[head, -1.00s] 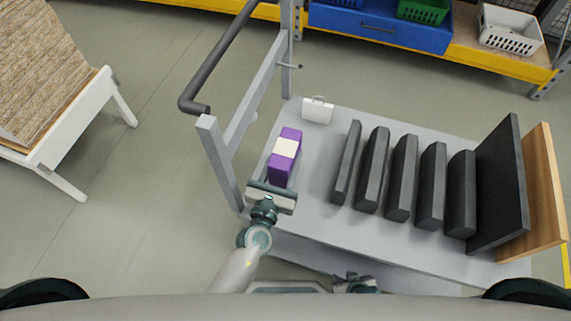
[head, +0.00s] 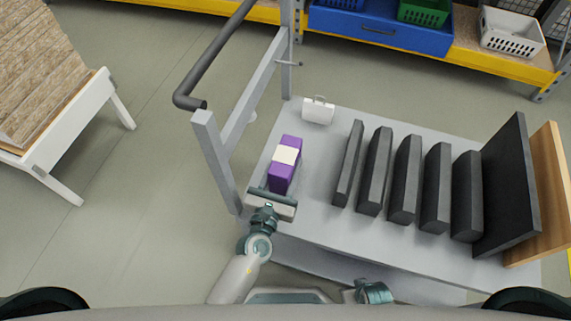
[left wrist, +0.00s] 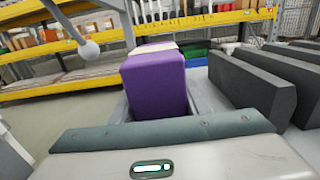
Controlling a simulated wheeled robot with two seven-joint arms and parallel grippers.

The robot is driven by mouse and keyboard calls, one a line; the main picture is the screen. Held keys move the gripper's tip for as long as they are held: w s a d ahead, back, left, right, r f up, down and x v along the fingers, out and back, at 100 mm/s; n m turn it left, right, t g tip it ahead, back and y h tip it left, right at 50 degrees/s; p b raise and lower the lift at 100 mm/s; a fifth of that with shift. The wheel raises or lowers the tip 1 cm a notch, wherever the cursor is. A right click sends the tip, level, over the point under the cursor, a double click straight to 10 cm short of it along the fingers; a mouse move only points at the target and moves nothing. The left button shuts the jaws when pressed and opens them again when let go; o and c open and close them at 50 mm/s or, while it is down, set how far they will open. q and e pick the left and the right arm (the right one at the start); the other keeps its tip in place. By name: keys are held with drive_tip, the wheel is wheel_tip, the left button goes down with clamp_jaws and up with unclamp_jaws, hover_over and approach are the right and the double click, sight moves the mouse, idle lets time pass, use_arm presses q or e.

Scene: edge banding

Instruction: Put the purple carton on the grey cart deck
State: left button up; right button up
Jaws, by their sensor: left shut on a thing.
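The purple carton (head: 280,180) with a cream band shows in the head view over the left end of the grey cart deck (head: 318,215). It also shows in the left wrist view (left wrist: 154,83), straight ahead of the gripper body. My left gripper (head: 273,193) is at the near end of the carton and is shut on it. Its fingers are mostly hidden. I cannot tell whether the carton's underside touches the deck. My right gripper (head: 372,292) shows only in part at the bottom of the head view, below the deck's near edge.
Several dark upright panels (head: 407,180) and a wooden board (head: 546,195) fill the deck's right side. A small white case (head: 318,110) stands at its back left. The cart's handle frame (head: 217,160) rises just left of the carton. Bare deck lies between carton and panels.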

sight(278, 186)
use_arm(q)
drive_tip(key=o, duration=1.3)
use_arm(e)
drive_tip(key=shift+r, duration=0.1)
use_arm(q)
drive_tip(key=shift+r, duration=0.1)
drive_tip(key=shift+s+a, duration=0.1)
drive_tip(key=shift+s, duration=0.2)
drive_tip(key=shift+v, duration=1.2)
drive_tip(key=b+v, duration=0.1)
drive_tip(key=v, duration=0.7)
drive_tip(key=shift+b, duration=0.3)
drive_tip(key=shift+s+a, duration=0.15)
drive_tip(key=shift+s, duration=0.3)
use_arm(e)
drive_tip(key=shift+w+a+r, duration=0.1)
drive_tip(key=shift+w+r, duration=0.15)
drive_tip(key=shift+r, duration=0.4)
drive_tip(key=shift+w+a+r, duration=0.1)
drive_tip(key=shift+w+r, duration=0.2)
drive_tip(key=shift+r, duration=0.35)
drive_tip(key=shift+w+a+r, duration=0.1)
drive_tip(key=shift+w+r, duration=0.15)
drive_tip(key=shift+r, duration=0.4)
